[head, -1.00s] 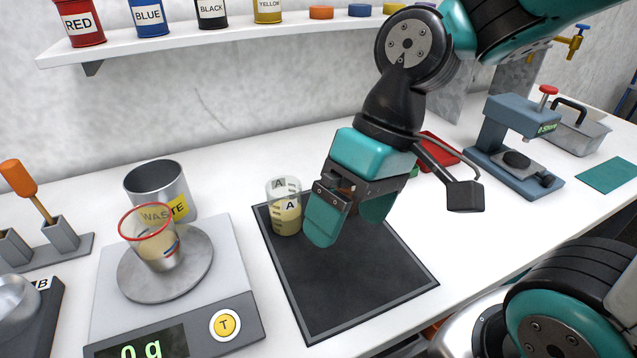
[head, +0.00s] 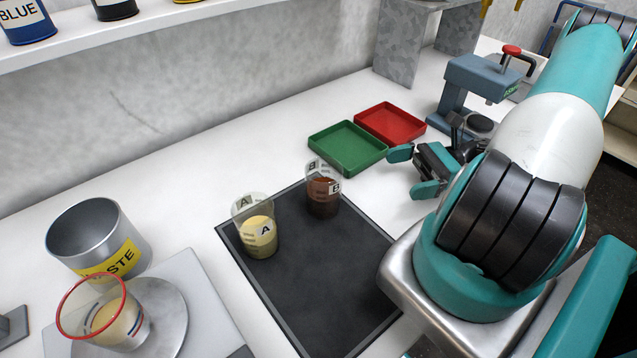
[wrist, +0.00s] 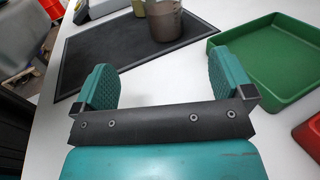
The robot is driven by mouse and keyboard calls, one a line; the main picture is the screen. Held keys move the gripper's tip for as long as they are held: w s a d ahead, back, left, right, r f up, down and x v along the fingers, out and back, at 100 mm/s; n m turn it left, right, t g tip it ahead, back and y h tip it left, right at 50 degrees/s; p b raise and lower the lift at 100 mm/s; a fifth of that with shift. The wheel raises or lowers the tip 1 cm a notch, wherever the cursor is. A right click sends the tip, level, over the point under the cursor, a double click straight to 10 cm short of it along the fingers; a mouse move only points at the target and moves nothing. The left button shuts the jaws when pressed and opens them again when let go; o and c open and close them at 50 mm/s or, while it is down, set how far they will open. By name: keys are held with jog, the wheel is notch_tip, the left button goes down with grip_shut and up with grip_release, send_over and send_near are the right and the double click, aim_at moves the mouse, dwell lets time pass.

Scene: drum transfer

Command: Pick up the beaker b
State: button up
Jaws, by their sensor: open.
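Beaker B (head: 322,195) is a clear beaker with dark brown contents and a B label. It stands upright at the far right corner of the dark mat (head: 330,285). In the wrist view beaker B (wrist: 164,22) is beyond the fingers, its top cut off by the frame edge. My gripper (head: 415,172) is open and empty, to the right of beaker B and apart from it. In the wrist view my gripper (wrist: 160,88) shows two teal fingers spread wide with bare table between them. Beaker A (head: 258,232), with yellowish contents, stands to the left of beaker B on the mat.
A green tray (head: 347,168) and a red tray (head: 420,128) lie behind and right of beaker B. A blue-grey press (head: 480,78) stands further right. At left are the waste can (head: 75,235) and a red-rimmed beaker (head: 115,330) on a scale. White table is clear between beaker and gripper.

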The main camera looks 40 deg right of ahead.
jog(key=p, duration=0.3)
send_near(325, 189)
jog(key=w+f, duration=0.1)
jog(key=w+a+f, duration=0.1)
jog(key=w+f, duration=0.1)
jog(key=shift+w+a, duration=0.25)
jog(key=shift+w, duration=0.05)
jog(key=shift+w+f+p+x, duration=0.15)
jog(key=shift+p+x, duration=0.35)
jog(key=shift+x, duration=1.05)
jog(key=shift+w+f+p+x, duration=0.15)
jog(key=shift+p+x, duration=0.3)
jog(key=shift+x, duration=1.15)
jog(key=shift+s+d, duration=0.1)
jog(key=shift+d, duration=0.05)
jog(key=shift+c, duration=0.2)
jog(key=c, duration=1.1)
